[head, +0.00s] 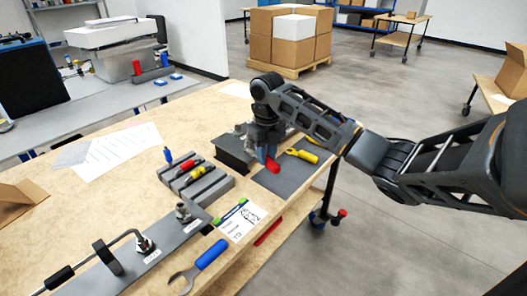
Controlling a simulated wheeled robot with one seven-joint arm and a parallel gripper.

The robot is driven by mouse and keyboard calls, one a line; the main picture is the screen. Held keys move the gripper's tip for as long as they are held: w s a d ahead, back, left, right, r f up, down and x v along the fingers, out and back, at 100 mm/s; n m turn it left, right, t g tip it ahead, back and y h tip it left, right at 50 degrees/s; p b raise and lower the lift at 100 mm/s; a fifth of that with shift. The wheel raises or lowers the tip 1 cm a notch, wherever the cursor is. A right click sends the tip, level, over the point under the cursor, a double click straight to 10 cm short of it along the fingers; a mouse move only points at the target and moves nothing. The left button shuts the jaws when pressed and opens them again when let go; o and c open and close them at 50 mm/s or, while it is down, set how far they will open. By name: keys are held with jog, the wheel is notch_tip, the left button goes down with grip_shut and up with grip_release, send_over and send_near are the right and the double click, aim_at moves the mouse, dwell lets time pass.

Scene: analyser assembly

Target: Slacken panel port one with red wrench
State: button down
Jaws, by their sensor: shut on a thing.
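My gripper (264,150) points down over the dark grey mat at the table's right edge. It is shut on the red wrench (272,165), whose red handle shows at the fingers. The wrench's head is hidden. The panel (128,268) is a long grey plate at the front left, well away from my gripper. It carries one metal fitting (144,244) joined to a bent tube, and another fitting (183,211) farther right. Small labels lie by the fittings, too small to read, so I cannot tell which is port one.
A yellow wrench (303,156) lies on the mat (277,184), right of my gripper. A blue-handled wrench (208,256) lies near the front edge. A grey holder (203,191) with coloured tools, a dark block (234,158) and a printed card (241,219) stand or lie between.

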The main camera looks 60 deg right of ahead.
jog(key=shift+s+a, duration=0.3)
jog(key=shift+s, duration=0.3)
jog(key=shift+s+a+r+p, duration=0.2)
jog(key=shift+s+r+p, duration=0.3)
jog(key=shift+s, duration=0.25)
jog(key=shift+s+a+r+p, duration=0.15)
jog(key=shift+s+r+p, duration=0.25)
jog(key=shift+s+r, duration=0.25)
notch_tip(320, 180, up, 5)
jog(key=p, duration=0.3)
jog(key=shift+s+r, duration=0.1)
jog(key=shift+r, duration=0.75)
